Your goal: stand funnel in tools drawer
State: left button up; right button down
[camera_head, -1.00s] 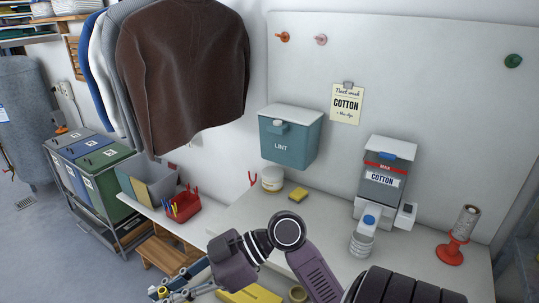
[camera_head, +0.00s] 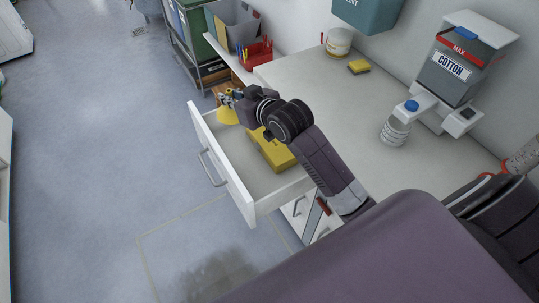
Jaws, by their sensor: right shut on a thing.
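The open tools drawer (camera_head: 234,178) extends from the white bench, with its handle facing left. My right gripper (camera_head: 231,98) is over the drawer's far end, shut on the yellow funnel (camera_head: 228,117). The funnel's wide end points down at the far corner of the drawer; its upper part is hidden by the fingers. I cannot tell whether its rim touches the drawer floor. A yellow case (camera_head: 268,151) lies in the drawer, nearer than the funnel and partly behind my arm. My left gripper is not in view.
The white bench top (camera_head: 325,95) holds a sponge (camera_head: 359,67), a tub (camera_head: 338,42), a bottle (camera_head: 396,127) and a cotton dispenser (camera_head: 452,70). A red caddy (camera_head: 257,54) stands beyond the drawer. The near part of the drawer floor is bare.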

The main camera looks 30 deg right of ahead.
jog(key=shift+m+h, duration=0.7)
jog(key=shift+h, duration=0.1)
jog(key=w, duration=0.2)
jog(key=w+b, duration=0.1)
jog(key=w, duration=0.1)
jog(key=shift+w+a+r, duration=0.1)
jog(key=shift+a+r, duration=0.2)
jog(key=shift+r, duration=0.1)
notch_tip(320, 180, down, 20)
jog(key=shift+w+a+r+b, duration=0.1)
jog(key=shift+w+b, duration=0.05)
jog(key=shift+b, duration=0.6)
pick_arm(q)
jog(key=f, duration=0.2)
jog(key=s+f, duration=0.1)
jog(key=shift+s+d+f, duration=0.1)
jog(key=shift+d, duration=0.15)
pick_arm(e)
jog(key=c, duration=1.9)
grip_release()
jog(key=shift+c, duration=0.2)
